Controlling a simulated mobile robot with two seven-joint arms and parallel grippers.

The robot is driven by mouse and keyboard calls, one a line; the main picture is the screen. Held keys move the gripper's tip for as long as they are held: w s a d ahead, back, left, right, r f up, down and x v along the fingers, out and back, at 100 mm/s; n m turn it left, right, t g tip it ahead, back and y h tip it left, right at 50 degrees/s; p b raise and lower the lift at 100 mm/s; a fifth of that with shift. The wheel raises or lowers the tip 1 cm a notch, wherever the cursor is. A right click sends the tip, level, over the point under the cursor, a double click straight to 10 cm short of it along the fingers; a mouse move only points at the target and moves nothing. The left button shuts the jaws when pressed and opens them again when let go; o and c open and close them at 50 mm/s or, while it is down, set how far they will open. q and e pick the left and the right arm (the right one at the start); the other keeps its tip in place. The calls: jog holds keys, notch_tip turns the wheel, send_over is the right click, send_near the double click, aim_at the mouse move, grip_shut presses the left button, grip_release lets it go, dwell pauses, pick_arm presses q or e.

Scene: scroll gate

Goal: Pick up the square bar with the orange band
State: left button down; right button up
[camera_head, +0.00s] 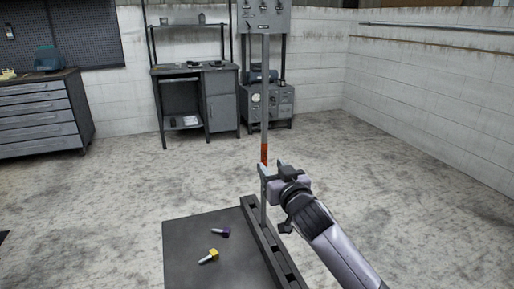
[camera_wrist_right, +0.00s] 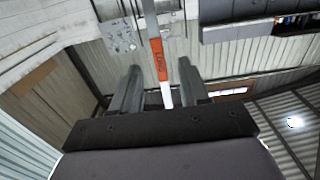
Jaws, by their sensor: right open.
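The square bar (camera_head: 265,95) is a thin grey upright bar with an orange band (camera_head: 264,153) partway up. It runs from a grey panel (camera_head: 264,18) down toward a dark slotted rail (camera_head: 270,240). My right gripper (camera_head: 268,172) is open at the bar, just below the band in the head view. In the right wrist view the orange band (camera_wrist_right: 160,60) shows in line with the gap between the two open fingers (camera_wrist_right: 160,88). I cannot tell whether either finger touches the bar. My left gripper is not in view.
A workbench (camera_head: 195,95), a grey machine (camera_head: 271,105) and a drawer cabinet (camera_head: 40,110) stand behind. The floor at right is clear.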

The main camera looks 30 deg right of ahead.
aim_at(265, 155)
jog(key=shift+r+x, duration=0.15)
jog(key=shift+x, duration=1.15)
jog(key=shift+r+x, duration=0.15)
jog(key=shift+x, duration=1.95)
jog(key=shift+f, duration=0.1)
grip_shut()
jog(key=shift+d+r, duration=0.1)
jog(key=shift+r, duration=0.15)
